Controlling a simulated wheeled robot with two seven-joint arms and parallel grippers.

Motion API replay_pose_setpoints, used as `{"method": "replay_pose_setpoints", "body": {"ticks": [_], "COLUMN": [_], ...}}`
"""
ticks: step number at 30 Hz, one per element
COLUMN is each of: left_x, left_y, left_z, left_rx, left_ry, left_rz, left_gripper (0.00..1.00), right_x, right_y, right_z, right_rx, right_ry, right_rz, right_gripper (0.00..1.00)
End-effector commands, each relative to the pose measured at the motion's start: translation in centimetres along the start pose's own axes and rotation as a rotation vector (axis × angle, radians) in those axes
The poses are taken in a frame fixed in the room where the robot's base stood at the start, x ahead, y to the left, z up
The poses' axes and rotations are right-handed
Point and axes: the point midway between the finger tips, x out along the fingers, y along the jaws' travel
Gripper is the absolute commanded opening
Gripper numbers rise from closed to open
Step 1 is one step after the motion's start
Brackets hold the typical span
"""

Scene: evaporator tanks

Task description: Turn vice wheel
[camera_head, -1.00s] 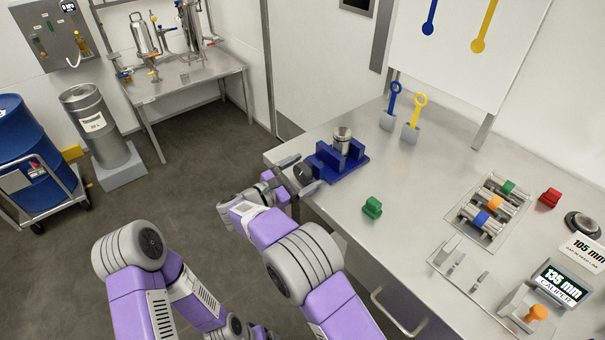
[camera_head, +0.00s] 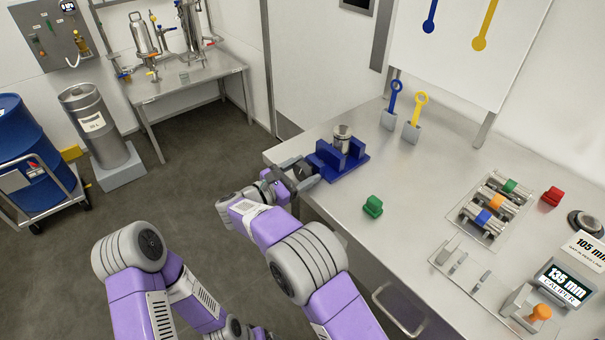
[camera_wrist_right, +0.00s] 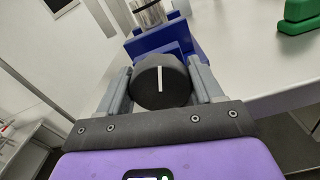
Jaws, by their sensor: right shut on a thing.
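The blue vice (camera_head: 339,160) stands at the near left corner of the steel bench and holds a small metal cylinder (camera_head: 342,135) between its jaws. It also shows in the right wrist view (camera_wrist_right: 172,43). The vice wheel (camera_wrist_right: 161,82) is a black round knob with a white line, which stands nearly upright in the right wrist view. My right gripper (camera_head: 303,170) is at the vice's left side; in the wrist view its fingers (camera_wrist_right: 162,88) lie on both sides of the wheel, shut on it. In the head view the gripper mostly hides the wheel. My left gripper is not in view.
A green block (camera_head: 373,206) lies right of the vice, near the bench's front edge. Blue (camera_head: 393,105) and yellow (camera_head: 415,115) ring-topped tools stand in holders behind. A caliper display (camera_head: 562,285) reads 135 mm. The bench between is clear.

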Motion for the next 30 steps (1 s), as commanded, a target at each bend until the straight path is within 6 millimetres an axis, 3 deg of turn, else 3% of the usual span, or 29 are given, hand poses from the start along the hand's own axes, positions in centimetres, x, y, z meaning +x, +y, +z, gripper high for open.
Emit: {"method": "replay_pose_setpoints", "body": {"ticks": [6,18,30], "left_x": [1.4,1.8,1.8], "left_y": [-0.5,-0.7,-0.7], "left_z": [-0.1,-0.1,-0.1], "left_rx": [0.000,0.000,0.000], "left_ry": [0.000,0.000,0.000], "left_rz": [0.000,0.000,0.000], "left_gripper": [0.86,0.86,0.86], "right_x": [0.0,0.0,0.0], "right_y": [0.0,0.1,0.1], "right_z": [-0.3,-0.2,-0.1], "right_rx": [-0.158,-0.422,-0.513], "right_ry": [0.001,0.002,0.002], "right_rz": [0.000,-0.001,-0.001], "right_gripper": [0.35,0.35,0.35]}}
